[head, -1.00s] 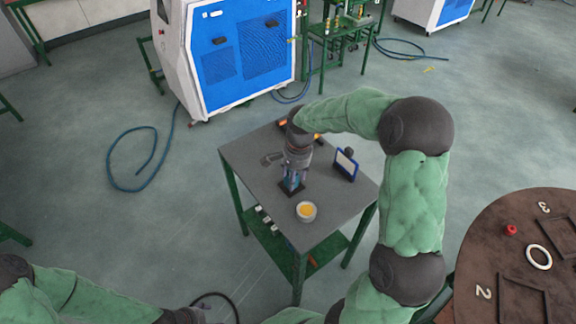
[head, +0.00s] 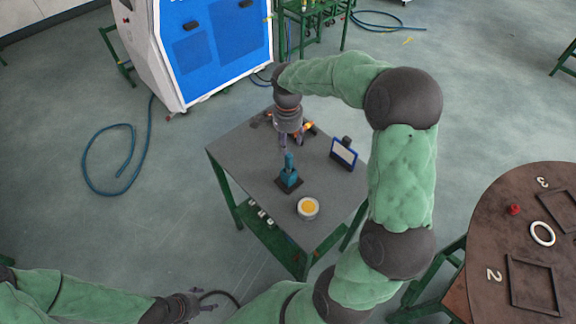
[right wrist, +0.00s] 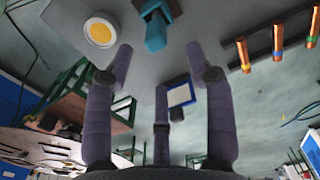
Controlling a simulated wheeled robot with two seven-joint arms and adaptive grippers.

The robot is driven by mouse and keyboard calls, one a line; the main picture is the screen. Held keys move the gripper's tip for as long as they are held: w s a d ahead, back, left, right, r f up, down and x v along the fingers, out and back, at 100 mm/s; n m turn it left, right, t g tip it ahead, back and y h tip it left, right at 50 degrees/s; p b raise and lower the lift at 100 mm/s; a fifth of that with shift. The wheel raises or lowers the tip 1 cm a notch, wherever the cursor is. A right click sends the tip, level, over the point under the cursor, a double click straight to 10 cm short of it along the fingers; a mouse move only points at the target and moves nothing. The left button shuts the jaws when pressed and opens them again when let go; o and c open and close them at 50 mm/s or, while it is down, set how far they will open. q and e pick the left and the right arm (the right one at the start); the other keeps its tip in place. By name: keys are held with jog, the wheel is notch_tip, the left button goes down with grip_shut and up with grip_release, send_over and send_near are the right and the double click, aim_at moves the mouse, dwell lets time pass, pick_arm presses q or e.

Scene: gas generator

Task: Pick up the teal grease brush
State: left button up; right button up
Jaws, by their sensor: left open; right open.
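The teal grease brush (head: 289,165) stands upright in a dark square holder (head: 289,184) on the small grey table. In the right wrist view the brush (right wrist: 155,32) shows beyond the fingertips, near the top edge. My right gripper (head: 286,146) is open and empty, pointing down just above and behind the brush; its spread fingers (right wrist: 160,55) show in the right wrist view with nothing between them. My left gripper (head: 203,300) is open and empty at the bottom of the head view, away from the table.
A bowl with yellow content (head: 308,208) stands in front of the holder. A blue-framed panel (head: 344,153) stands to the right. Copper-coloured pieces (right wrist: 277,42) lie at the table's back. A round brown table (head: 490,235) is at the right.

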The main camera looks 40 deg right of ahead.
aim_at(289, 155)
jog(key=shift+f, duration=0.9)
jog(key=shift+s+f+b, duration=0.15)
jog(key=shift+f+b, duration=0.05)
jog(key=shift+f, duration=1.15)
jog(key=shift+s+f+b, duration=0.1)
jog(key=shift+f+b, duration=0.05)
jog(key=shift+f, duration=1.15)
grip_shut()
